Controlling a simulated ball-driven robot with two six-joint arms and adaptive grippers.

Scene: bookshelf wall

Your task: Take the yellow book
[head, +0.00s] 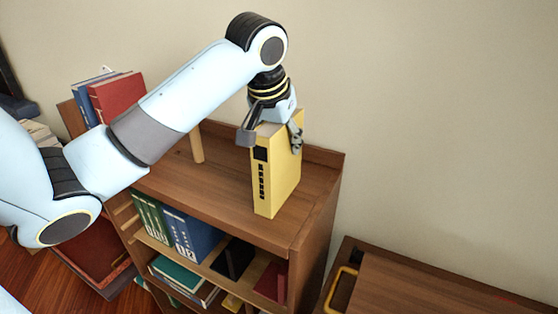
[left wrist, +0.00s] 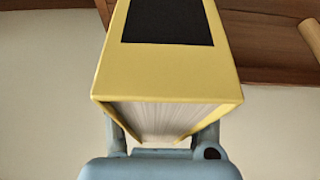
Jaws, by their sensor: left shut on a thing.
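The yellow book (head: 275,181) stands upright at the right end of the wooden shelf top, its spine with black marks facing front-left. My left gripper (head: 272,138) comes down from above and is shut on the book's upper part, one finger on each side. In the left wrist view the yellow book (left wrist: 165,72) fills the middle, with its page edges facing the camera and the left gripper's fingers (left wrist: 162,140) on both sides. I cannot tell whether the book's bottom touches the shelf top. My right gripper is not in view.
The bookshelf (head: 215,205) holds green books (head: 152,217) and blue books (head: 190,235) below. A red book (head: 117,95) stands at the back left. A wooden peg (head: 196,145) rises from the top. A lower brown cabinet (head: 420,290) is at the right.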

